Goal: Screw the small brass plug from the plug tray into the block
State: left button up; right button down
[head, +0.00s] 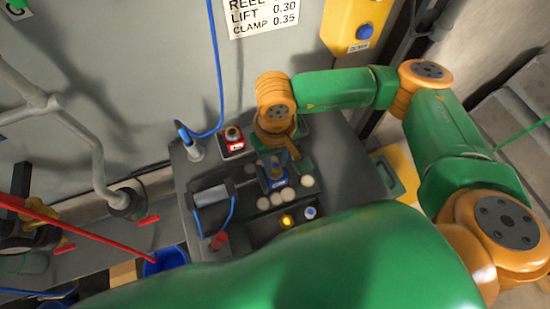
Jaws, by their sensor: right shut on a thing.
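My right gripper (282,152) reaches down from the orange wrist over the middle of the grey bench. It is shut on a small brass-coloured piece (275,169), which looks like the small brass plug. The piece is just above or at a small blue block (272,184); I cannot tell whether they touch or whether threads are engaged. Several pale round discs (278,199) lie around the block, and a bright yellow round piece (287,221) is in front of them. I cannot make out which part is the plug tray. My left gripper is not in view.
A grey cylinder (211,195) lies left of the block. A blue bin (165,262) is at lower left. The bench's right side is clear.

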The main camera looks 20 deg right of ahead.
jog(key=m, duration=0.4)
jog(key=shift+m, duration=0.3)
jog(key=m, duration=0.4)
jog(key=shift+f+m, duration=0.1)
jog(key=shift+m, duration=0.2)
jog(key=m, duration=0.5)
jog(key=shift+m, duration=0.3)
jog(key=m, duration=0.5)
jog(key=c, duration=0.6)
grip_release()
notch_tip(320, 180, up, 7)
jog(key=p, duration=0.4)
